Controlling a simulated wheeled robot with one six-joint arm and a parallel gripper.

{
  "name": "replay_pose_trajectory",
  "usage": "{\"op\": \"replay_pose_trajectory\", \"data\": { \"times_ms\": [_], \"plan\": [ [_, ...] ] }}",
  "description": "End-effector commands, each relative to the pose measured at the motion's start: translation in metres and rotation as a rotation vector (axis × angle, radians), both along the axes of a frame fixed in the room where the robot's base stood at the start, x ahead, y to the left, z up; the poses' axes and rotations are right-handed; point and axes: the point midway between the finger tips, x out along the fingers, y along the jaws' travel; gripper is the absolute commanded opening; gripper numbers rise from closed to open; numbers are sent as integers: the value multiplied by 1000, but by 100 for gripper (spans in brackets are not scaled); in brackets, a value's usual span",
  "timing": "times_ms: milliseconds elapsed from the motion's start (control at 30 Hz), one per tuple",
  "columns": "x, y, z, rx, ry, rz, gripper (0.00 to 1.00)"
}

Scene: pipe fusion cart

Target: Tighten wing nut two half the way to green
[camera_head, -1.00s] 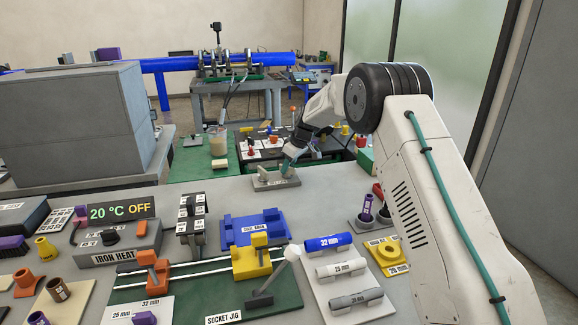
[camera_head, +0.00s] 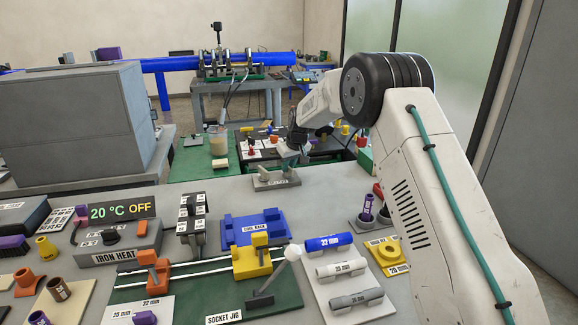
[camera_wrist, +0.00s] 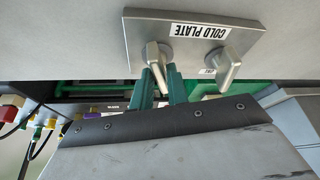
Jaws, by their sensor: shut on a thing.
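The grey cold plate (camera_wrist: 245,27) fills the top of the wrist view and bears two metal wing nuts. My gripper (camera_wrist: 163,78), with teal fingers, is shut on the left wing nut (camera_wrist: 156,52) in that view, with its wing between the fingertips. The right wing nut (camera_wrist: 226,68) stands free, its wing tilted. A small label beside it is partly hidden, so I cannot tell the nuts' numbers. In the head view the cold plate (camera_head: 263,183) lies on the far part of the bench with my gripper (camera_head: 287,163) over it; the nuts are too small to tell apart.
The blue rack (camera_head: 240,228) and socket jig (camera_head: 283,299) stand nearer on the bench. Pipe samples (camera_head: 329,242) lie to the right of them. A dark panel with coloured parts (camera_head: 262,145) is beyond the plate. Bare bench surrounds the plate.

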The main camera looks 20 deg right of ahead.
Motion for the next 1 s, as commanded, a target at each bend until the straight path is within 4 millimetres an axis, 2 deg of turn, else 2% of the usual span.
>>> {"op": "replay_pose_trajectory", "data": {
  "times_ms": [200, 233, 300, 633, 1000],
  "plan": [
    [0, 0, 0, 0, 0, 0, 0],
    [0, 0, 0, 0, 0, 0, 19],
    [0, 0, 0, 1, 0, 1, 33],
    [-1, -1, 4, 1, 0, 1, 33],
    [-22, -8, 58, 0, -2, 1, 33]
  ]
}}
